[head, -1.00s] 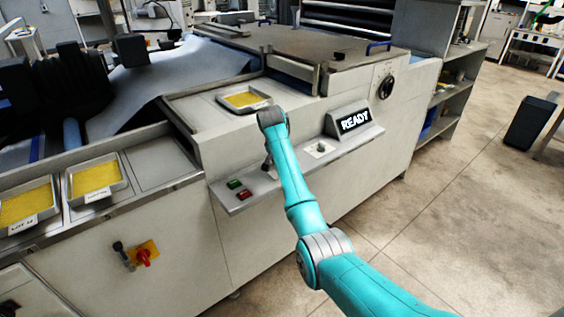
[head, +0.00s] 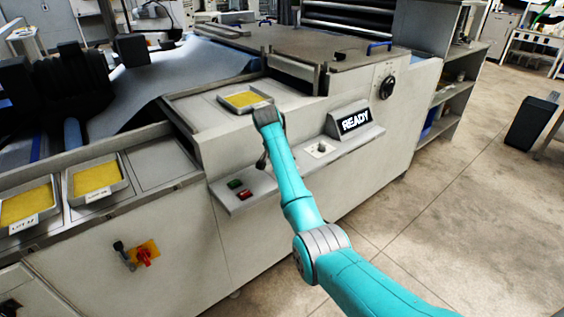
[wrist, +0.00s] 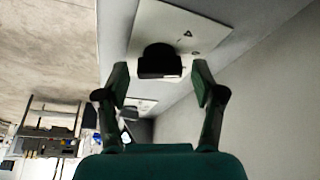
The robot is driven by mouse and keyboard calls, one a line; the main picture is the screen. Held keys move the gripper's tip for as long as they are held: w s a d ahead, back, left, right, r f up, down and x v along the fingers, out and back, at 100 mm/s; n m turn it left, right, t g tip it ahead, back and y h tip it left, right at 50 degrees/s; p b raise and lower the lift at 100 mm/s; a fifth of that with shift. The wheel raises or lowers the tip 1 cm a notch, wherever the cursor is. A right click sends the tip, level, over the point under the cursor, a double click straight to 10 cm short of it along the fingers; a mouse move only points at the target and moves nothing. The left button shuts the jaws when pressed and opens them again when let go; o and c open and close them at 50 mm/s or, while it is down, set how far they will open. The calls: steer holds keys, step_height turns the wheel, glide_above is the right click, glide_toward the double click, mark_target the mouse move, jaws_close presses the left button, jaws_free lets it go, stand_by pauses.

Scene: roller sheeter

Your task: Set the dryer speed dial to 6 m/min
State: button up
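My gripper (wrist: 160,72) is open in the wrist view, one finger to each side of a black knob (wrist: 160,60). The knob stands on a white plate (wrist: 205,38) with a small dark mark. The fingertips are close to the knob; I cannot tell if they touch it. No scale numbers are readable. In the head view my arm's end hangs over the sloped console (head: 290,163), and the gripper and this knob are mostly hidden there. A small knob on a white plate (head: 320,149) sits farther right. A large black dial (head: 387,88) is on the upper right panel.
A READY display (head: 355,121) stands at the console's right. Green (head: 235,184) and red (head: 244,194) buttons are at its left end. A yellow tray (head: 245,100) lies above the console. A red switch (head: 144,255) is low on the front.

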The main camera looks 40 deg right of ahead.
steer(key=shift+r, duration=0.15)
steer(key=v, duration=1.1)
steer(key=shift+a+r, duration=0.25)
steer(key=shift+r, duration=0.05)
steer(key=shift+s, duration=0.1)
stand_by(0.4)
